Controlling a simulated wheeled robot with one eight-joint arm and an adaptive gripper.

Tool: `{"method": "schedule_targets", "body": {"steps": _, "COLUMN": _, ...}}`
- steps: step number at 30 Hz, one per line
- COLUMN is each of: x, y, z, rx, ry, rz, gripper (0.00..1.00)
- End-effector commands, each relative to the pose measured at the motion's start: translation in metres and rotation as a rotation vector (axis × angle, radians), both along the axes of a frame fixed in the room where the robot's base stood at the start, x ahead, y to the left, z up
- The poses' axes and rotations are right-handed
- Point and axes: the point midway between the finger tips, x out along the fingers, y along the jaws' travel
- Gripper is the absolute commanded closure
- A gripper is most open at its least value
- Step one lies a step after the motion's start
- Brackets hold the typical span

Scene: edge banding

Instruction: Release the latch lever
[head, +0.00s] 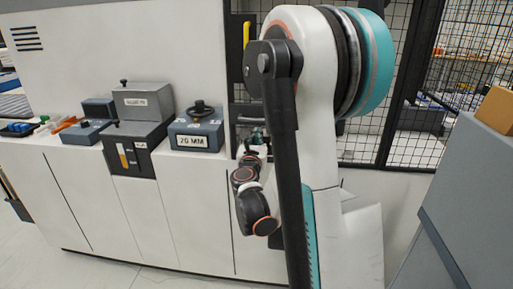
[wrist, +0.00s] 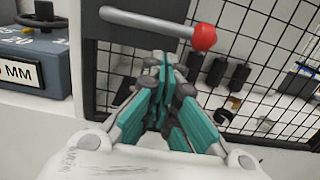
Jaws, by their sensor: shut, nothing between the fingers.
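The latch lever (wrist: 150,21) is a grey metal bar with a red ball knob (wrist: 204,37) at its right end. My gripper (wrist: 166,62), with teal and grey fingers, is shut and empty. Its tips are just below the bar in the picture, left of the knob. I cannot tell whether they touch it. In the head view my gripper (head: 257,137) is small and partly covered by my arm; I cannot make out the lever there.
A grey unit marked 20 MM (head: 197,134) with a black handwheel stands on the white machine, left of my gripper. Another dark grey unit (head: 137,130) stands further left. A black mesh fence (wrist: 262,60) stands behind the lever. A grey cabinet (head: 475,180) is at the right.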

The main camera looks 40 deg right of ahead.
Motion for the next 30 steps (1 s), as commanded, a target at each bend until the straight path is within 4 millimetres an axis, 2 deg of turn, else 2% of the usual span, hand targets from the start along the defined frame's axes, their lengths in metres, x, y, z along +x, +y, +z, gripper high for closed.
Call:
{"method": "schedule_targets", "body": {"steps": 6, "x": 0.001, "y": -0.002, "z": 0.011, "rx": 0.000, "ry": 0.000, "rz": 0.000, "gripper": 1.00}}
{"method": "schedule_targets", "body": {"steps": 30, "x": 0.000, "y": -0.004, "z": 0.017, "rx": -0.043, "ry": 0.050, "rz": -0.002, "gripper": 1.00}}
